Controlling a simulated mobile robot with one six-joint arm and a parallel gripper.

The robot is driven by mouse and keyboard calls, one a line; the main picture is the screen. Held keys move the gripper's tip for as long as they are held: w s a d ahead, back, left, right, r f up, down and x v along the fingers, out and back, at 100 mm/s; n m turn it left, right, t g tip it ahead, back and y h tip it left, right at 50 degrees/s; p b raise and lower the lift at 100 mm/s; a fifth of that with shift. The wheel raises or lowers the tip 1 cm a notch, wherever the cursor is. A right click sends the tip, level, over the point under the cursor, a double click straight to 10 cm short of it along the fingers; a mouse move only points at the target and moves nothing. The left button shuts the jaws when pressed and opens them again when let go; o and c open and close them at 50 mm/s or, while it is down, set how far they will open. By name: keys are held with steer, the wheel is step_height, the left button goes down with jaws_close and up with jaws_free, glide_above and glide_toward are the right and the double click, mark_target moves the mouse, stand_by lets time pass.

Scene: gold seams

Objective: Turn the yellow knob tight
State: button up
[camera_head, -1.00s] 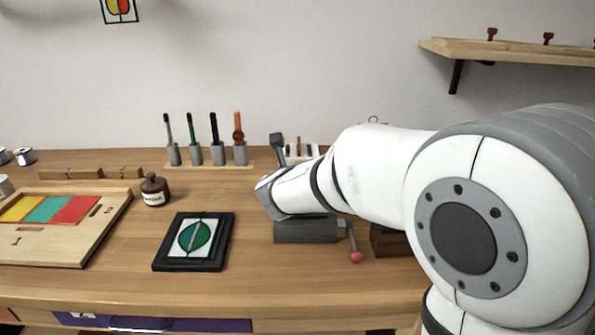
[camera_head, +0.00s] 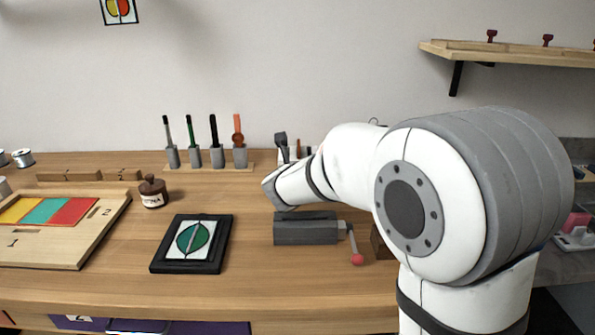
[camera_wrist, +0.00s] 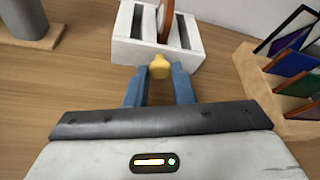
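The yellow knob (camera_wrist: 160,67) shows in the wrist view on the front of a white slotted block (camera_wrist: 127,50). A brown-orange disc (camera_wrist: 166,20) stands upright in the block. My gripper (camera_wrist: 160,72) has its two blue fingers parted, one on each side of the knob. Little gap shows between the fingertips and the knob, and I cannot see clear contact. In the head view my arm covers most of the white block (camera_head: 293,153), and the knob and fingers are hidden there.
A wooden rack of coloured panels (camera_wrist: 262,80) stands close right of my gripper. A grey tool holder (camera_wrist: 25,18) is at upper left. In the head view, a grey vise (camera_head: 305,230) with a red-tipped handle and a black-framed panel (camera_head: 160,265) lie nearer the front.

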jaws_close()
steer(key=shift+f+m+b, duration=0.1)
steer(key=shift+m+b, duration=0.2)
steer(key=shift+b, duration=0.3)
steer(key=m+y+b, duration=0.1)
steer(key=b, duration=0.1)
steer(key=m+y+b, duration=0.1)
steer(key=b, duration=0.2)
steer(key=shift+d+f, duration=0.15)
steer(key=shift+d, duration=0.1)
steer(key=m+y+b, duration=0.1)
steer(key=m+b, duration=0.1)
steer(key=b, duration=0.1)
steer(key=shift+d, duration=0.1)
steer(key=shift+m+y+b, duration=0.7)
steer(key=shift+m+b, duration=0.1)
steer(key=shift+b, duration=0.35)
steer(key=shift+r, duration=0.2)
steer(key=o, duration=0.6)
jaws_free()
